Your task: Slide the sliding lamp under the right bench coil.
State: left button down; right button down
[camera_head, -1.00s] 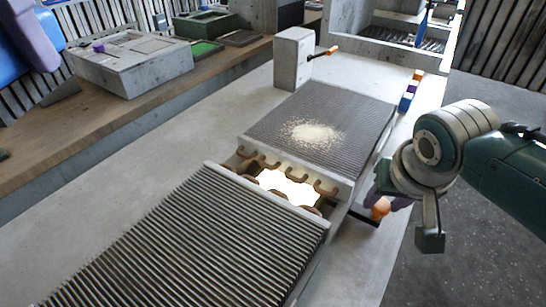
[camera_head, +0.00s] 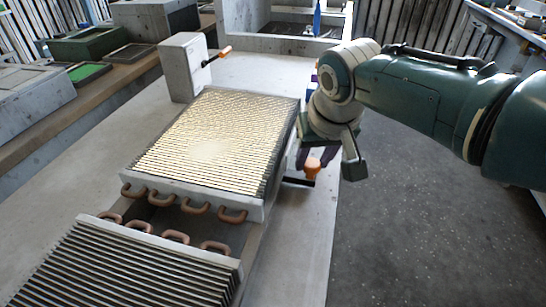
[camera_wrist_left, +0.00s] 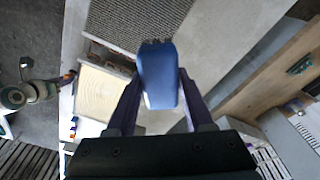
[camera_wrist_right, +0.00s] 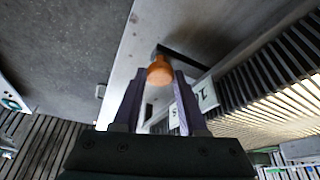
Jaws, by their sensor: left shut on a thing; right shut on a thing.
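The sliding lamp's body is hidden under a finned coil; its light glows up through the fins of the far coil (camera_head: 215,135) in the head view. The near coil (camera_head: 125,270) is dark. My right gripper (camera_head: 311,163) is shut on the lamp's orange knob (camera_wrist_right: 160,71), which sits on a black handle (camera_head: 298,182) beside the far coil. My left gripper (camera_wrist_left: 160,88) is shut on a blue object (camera_wrist_left: 158,72), out of the head view. The left wrist view also shows the glowing coil (camera_wrist_left: 104,97) and the dark coil (camera_wrist_left: 135,20).
Copper bends (camera_head: 172,236) fill the gap between the coils. A grey block (camera_head: 184,66) with an orange-tipped lever (camera_head: 218,57) stands behind the far coil. The bench top (camera_head: 85,165) left of the coils is clear. Grey floor (camera_head: 400,220) is open on the right.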

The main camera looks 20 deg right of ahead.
jog(key=c, duration=0.8)
grip_release()
jog(key=shift+d, duration=0.2)
jog(key=shift+c, duration=0.2)
pick_arm(q)
jog(key=shift+w, duration=0.1)
pick_arm(e)
jog(key=shift+o, duration=0.5)
jog(key=shift+w, duration=0.15)
jog(key=shift+r, duration=0.1)
pick_arm(q)
jog(key=shift+r+p, duration=0.35)
pick_arm(e)
jog(key=shift+r, duration=0.3)
pick_arm(q)
notch_tip(320, 180, up, 5)
jog(key=p, duration=0.5)
jog(key=shift+r, duration=0.2)
pick_arm(e)
jog(key=v, duration=1.1)
jog(key=shift+s+a, duration=0.15)
jog(key=shift+s, duration=0.15)
